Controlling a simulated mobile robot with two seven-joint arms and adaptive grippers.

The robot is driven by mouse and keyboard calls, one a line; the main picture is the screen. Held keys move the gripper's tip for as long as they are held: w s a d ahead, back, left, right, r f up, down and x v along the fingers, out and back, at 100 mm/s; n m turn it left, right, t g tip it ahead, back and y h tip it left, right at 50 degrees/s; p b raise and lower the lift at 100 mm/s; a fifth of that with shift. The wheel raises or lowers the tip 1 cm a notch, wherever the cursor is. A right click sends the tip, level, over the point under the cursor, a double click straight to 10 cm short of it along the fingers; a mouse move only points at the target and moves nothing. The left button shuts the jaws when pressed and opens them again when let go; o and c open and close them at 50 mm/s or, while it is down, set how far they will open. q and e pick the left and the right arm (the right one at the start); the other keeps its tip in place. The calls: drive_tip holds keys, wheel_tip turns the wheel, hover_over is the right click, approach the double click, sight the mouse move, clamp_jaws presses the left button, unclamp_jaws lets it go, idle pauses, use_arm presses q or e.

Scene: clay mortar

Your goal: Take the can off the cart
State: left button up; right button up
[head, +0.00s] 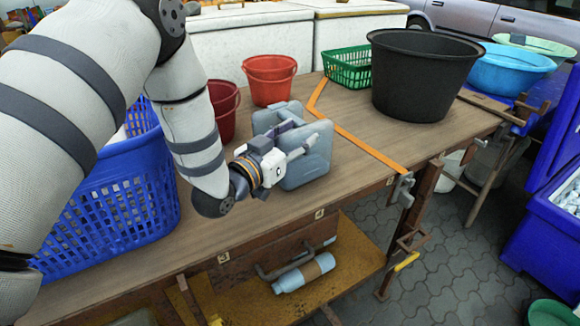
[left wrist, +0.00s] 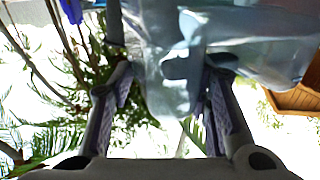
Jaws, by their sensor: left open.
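A grey-blue plastic can (head: 318,160) stands on the wooden top of the cart (head: 365,165), in the middle of the head view. My left gripper (head: 297,138) is at the can's near upper side, its fingers reaching over it. In the left wrist view the can (left wrist: 165,30) fills the top middle. Part of it lies between the two open fingers of my left gripper (left wrist: 168,85). I cannot tell whether the fingers touch it. My arm and gripper hide part of the can's left side. My right gripper is not in view.
A blue basket (head: 120,205) and two red buckets (head: 270,80) stand left of and behind the can. A green basket (head: 348,67), a black tub (head: 422,75) and a blue basin (head: 510,70) stand toward the right. A bottle (head: 303,272) lies on the lower shelf. The top right of the can is clear.

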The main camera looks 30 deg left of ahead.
use_arm(q)
drive_tip(key=shift+f, duration=0.1)
clamp_jaws()
